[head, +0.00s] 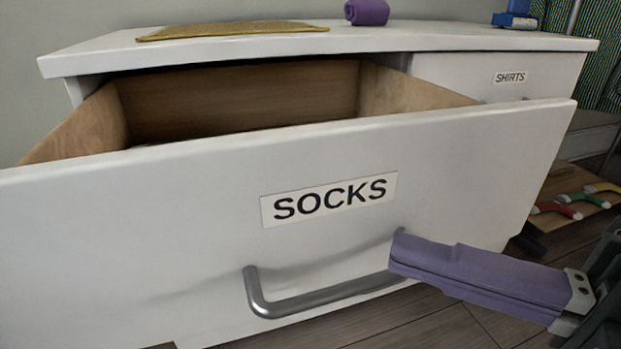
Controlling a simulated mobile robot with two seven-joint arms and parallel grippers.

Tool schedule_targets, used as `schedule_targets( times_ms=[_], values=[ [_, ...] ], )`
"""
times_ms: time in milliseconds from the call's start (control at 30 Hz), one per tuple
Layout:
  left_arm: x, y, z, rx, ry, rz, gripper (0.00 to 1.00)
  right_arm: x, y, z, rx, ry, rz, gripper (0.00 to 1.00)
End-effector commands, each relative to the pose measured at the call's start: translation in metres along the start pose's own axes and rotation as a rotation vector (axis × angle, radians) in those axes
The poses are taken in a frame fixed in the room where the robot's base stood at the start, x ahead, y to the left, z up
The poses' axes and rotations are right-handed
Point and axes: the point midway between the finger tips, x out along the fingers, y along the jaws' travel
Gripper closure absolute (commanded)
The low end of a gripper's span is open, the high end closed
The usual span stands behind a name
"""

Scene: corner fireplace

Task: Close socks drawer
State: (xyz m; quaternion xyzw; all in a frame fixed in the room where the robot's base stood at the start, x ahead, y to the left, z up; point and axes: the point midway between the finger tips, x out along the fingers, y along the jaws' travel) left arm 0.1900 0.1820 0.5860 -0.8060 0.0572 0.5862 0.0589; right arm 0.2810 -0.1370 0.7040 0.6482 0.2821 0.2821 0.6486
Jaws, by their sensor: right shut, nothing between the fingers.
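The socks drawer (330,235) is a white drawer with a "SOCKS" label (328,199) and a grey metal bar handle (320,298). It is pulled well out of the white dresser (350,42), and its wooden inside shows above the front panel. The bottom of the drawer is hidden behind the front. My right gripper (402,252), with purple fingers, comes in from the right. It is shut and empty, its tips at the drawer front by the right end of the handle. I cannot tell whether they touch. My left gripper is not in view.
A drawer labelled "SHIRTS" (509,77) beside it is shut. A yellow mat (232,31), a purple roll (367,12) and a blue object (515,17) lie on the dresser top. Red, green and yellow curved pieces (568,198) lie low at the right. A striped curtain hangs at the far right.

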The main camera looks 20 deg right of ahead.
Motion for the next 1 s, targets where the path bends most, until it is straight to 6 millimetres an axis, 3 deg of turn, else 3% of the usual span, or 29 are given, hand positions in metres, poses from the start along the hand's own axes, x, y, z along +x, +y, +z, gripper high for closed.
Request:
schedule_targets(
  times_ms=[100,300,1000],
  values=[
    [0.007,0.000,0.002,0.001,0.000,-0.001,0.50,0.019,-0.001,0.009,-0.006,0.000,0.003,1.00],
    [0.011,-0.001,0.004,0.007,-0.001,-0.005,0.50,0.033,-0.001,0.025,-0.001,-0.001,0.001,1.00],
    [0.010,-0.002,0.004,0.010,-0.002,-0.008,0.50,0.041,0.001,0.033,-0.001,-0.001,0.001,1.00]
  ],
)
